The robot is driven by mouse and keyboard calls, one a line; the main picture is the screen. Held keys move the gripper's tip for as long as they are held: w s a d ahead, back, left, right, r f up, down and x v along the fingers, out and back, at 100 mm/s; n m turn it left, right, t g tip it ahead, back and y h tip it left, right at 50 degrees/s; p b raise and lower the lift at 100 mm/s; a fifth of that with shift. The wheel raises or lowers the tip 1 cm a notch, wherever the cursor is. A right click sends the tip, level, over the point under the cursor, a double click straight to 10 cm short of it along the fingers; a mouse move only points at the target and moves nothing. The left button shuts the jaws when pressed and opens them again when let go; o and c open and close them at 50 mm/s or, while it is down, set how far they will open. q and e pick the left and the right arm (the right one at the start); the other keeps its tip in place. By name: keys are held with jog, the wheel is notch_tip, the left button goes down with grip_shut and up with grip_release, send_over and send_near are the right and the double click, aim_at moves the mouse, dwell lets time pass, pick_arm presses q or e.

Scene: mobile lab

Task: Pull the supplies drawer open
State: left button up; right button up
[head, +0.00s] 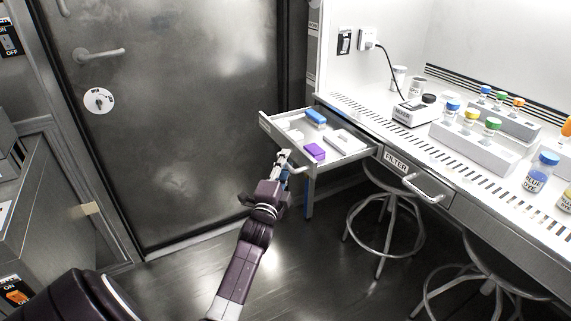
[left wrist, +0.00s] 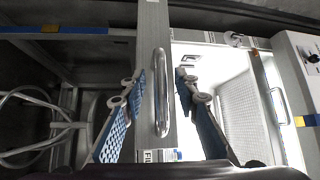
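The supplies drawer (head: 318,163) stands out from the left end of the bench in the head view, its inside showing. It holds a blue item (head: 315,117), a purple item (head: 314,151) and white pieces. My left gripper (head: 284,158) is at the drawer's front, by its handle (head: 297,168). In the left wrist view, the bar handle (left wrist: 161,92) lies between the two blue-padded fingers of my left gripper (left wrist: 160,82). The fingers are spread, with a visible gap on each side of the handle. My right gripper is not in view.
The FILTER drawer (head: 445,199) is shut to the right. Stools (head: 384,222) stand under the bench. Racks with capped bottles (head: 470,150) and a small device (head: 418,112) are on the bench top. A metal door (head: 170,130) is behind; the floor before it is clear.

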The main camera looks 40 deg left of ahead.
pick_arm(q)
jog(key=v, duration=1.2)
jog(key=shift+w+f, duration=0.1)
jog(key=shift+f, duration=0.05)
